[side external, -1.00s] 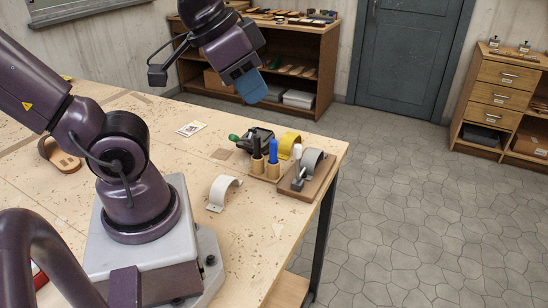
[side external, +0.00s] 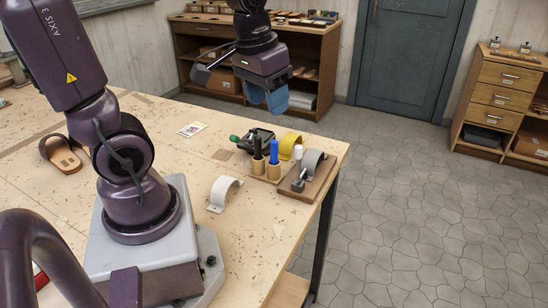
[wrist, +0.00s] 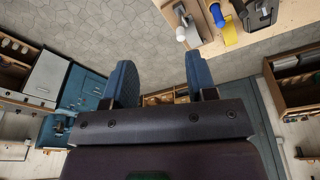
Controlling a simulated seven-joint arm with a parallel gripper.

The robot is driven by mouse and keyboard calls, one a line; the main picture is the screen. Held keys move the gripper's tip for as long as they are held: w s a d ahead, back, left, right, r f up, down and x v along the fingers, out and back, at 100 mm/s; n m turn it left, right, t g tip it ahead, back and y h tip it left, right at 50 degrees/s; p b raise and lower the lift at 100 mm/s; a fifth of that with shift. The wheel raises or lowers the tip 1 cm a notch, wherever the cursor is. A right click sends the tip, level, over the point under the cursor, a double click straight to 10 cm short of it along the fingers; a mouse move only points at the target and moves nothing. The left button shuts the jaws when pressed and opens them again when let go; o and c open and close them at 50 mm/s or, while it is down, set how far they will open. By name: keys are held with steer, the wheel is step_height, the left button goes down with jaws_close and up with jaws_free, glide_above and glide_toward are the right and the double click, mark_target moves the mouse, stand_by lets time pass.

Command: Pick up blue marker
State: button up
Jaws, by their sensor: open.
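In the wrist view the blue marker (wrist: 217,14) shows at the top, right of centre. My gripper (side external: 278,102) is in the air above and behind the holders, pointing down, with blue fingers. In the wrist view my gripper (wrist: 162,75) has its two blue fingers apart with nothing between them. The marker is beyond the fingers, not between them.
Close around the markers are a grey clamp on a wooden board (side external: 310,178), a yellow arch (side external: 290,144), a white arch (side external: 222,194) and a black tool with a green handle (side external: 254,139). A sandal (side external: 62,154) lies at left.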

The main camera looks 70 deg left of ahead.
mark_target(274, 153)
steer(key=w+a+f+n, duration=0.2)
steer(key=a+f+n, duration=0.1)
steer(key=a+n, duration=0.1)
steer(key=w+a+f+n+g, duration=0.1)
steer(key=w+a+f+n, duration=0.1)
steer(key=a+f+n, duration=0.2)
steer(key=w+a+f+n+g, duration=0.1)
steer(key=w+a+f+n, duration=0.1)
steer(key=a, duration=0.5)
steer(key=shift+w+a+f+n, duration=0.15)
steer(key=shift+f+n, duration=0.25)
steer(key=shift+n, duration=0.25)
steer(key=shift+w+a+f+n, duration=0.15)
steer(key=shift+f+n, duration=0.25)
steer(key=shift+n, duration=0.25)
steer(key=shift+r+n, duration=0.1)
steer(key=shift+n, duration=0.3)
steer(key=shift+f, duration=0.2)
step_height(274, 153, down, 13)
steer(key=shift+r, duration=0.2)
steer(key=c, duration=0.8)
